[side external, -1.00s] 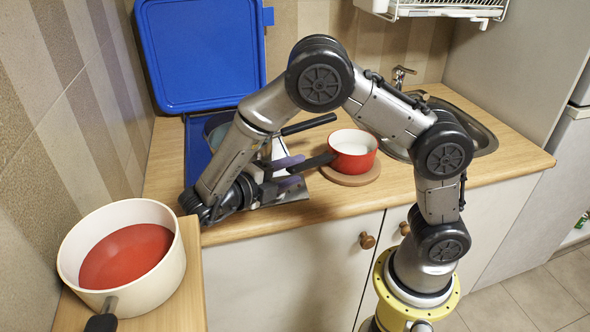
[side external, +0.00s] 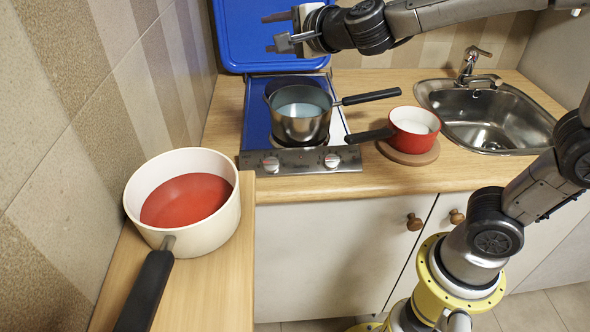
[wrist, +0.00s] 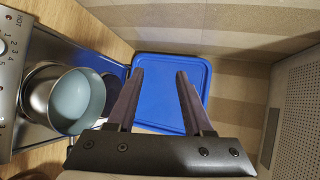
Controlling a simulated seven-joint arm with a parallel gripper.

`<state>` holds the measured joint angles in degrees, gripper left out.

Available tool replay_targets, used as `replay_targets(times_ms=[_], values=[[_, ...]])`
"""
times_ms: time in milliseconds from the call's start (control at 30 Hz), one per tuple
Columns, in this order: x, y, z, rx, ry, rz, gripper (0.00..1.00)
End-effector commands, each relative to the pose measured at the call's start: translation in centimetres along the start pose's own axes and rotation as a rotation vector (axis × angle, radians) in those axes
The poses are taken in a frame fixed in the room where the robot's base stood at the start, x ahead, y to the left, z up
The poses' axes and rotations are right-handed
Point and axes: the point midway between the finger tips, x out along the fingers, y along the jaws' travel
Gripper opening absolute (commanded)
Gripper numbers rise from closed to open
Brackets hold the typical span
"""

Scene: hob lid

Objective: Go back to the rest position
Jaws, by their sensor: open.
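My gripper (side external: 272,32) is open and empty, raised high in front of the upright blue hob lid (side external: 268,55). Its two dark fingers (wrist: 160,75) stand apart in the wrist view, with the lid (wrist: 165,112) behind them. The hob (side external: 290,160) is uncovered, with two knobs along its front. A steel saucepan (side external: 300,128), pale blue inside, stands on it with its black handle pointing right. The saucepan (wrist: 70,102) is left of the fingers in the wrist view. The gripper is clear of the pan and appears apart from the lid.
A red pot (side external: 415,128) sits on a round wooden board (side external: 408,156), its handle reaching toward the hob. The sink (side external: 490,112) and tap (side external: 468,62) are at right. A cream pot (side external: 185,200) with red contents stands on the side counter (side external: 205,290) at left.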

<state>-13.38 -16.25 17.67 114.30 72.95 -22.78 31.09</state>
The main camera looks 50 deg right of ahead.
Motion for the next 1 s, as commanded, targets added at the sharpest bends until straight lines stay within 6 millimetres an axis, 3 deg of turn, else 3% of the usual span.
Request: replay_targets(times_ms=[100, 267, 367, 500, 600, 800, 1000], values=[[-4.0, 0.2, 1.8, -0.299, -0.200, 0.002, 0.51], [-9.9, 4.4, 2.4, -0.739, -0.415, 0.066, 0.51], [-13.7, 8.4, 1.0, -1.018, -0.519, 0.144, 0.51], [-18.4, 14.0, -2.9, -1.359, -0.620, 0.302, 0.51], [-20.9, 16.9, -5.8, -1.526, -0.663, 0.416, 0.51], [-23.4, 19.4, -9.0, -1.670, -0.699, 0.544, 0.51], [-23.5, 19.6, -9.2, -1.682, -0.703, 0.557, 0.51]])
